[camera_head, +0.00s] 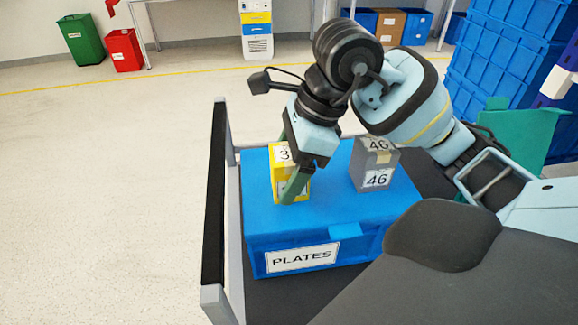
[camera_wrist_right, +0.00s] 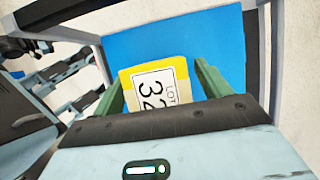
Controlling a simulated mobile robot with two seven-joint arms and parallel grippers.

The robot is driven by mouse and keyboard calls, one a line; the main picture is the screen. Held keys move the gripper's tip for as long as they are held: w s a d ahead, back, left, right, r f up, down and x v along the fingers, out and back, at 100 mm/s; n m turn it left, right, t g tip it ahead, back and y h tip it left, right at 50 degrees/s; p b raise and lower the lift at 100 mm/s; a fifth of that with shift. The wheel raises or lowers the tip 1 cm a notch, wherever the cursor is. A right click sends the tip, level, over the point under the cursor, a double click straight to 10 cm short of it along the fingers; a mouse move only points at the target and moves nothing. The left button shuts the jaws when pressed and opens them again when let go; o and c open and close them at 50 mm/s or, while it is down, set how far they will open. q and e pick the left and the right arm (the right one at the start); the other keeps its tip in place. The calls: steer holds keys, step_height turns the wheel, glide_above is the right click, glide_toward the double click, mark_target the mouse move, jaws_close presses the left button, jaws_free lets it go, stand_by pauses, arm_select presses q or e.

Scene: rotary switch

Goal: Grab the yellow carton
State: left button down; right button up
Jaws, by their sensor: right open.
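The yellow carton (camera_head: 276,186) stands on the left part of the blue box's lid in the head view, with a white number label near its top. My right gripper (camera_head: 291,172) is down at the carton, partly covering its right side. In the right wrist view the yellow carton (camera_wrist_right: 180,68), its label reading 32, lies between the two green fingers of my right gripper (camera_wrist_right: 160,85). The fingers are apart, one on each side, with blue lid showing beside the carton. Whether either finger touches it is unclear. My left gripper is not in view.
The blue box (camera_head: 330,232) labelled PLATES rests on a dark cart with a rail (camera_head: 215,200) at its left. A grey carton (camera_head: 375,166) marked 46 stands right of the yellow one. Blue crates (camera_head: 495,60) are stacked at the right.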

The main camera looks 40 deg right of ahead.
steer(key=shift+a+f, duration=0.15)
steer(key=shift+f, duration=0.25)
steer(key=c, duration=1.1)
steer(key=shift+r, duration=0.1)
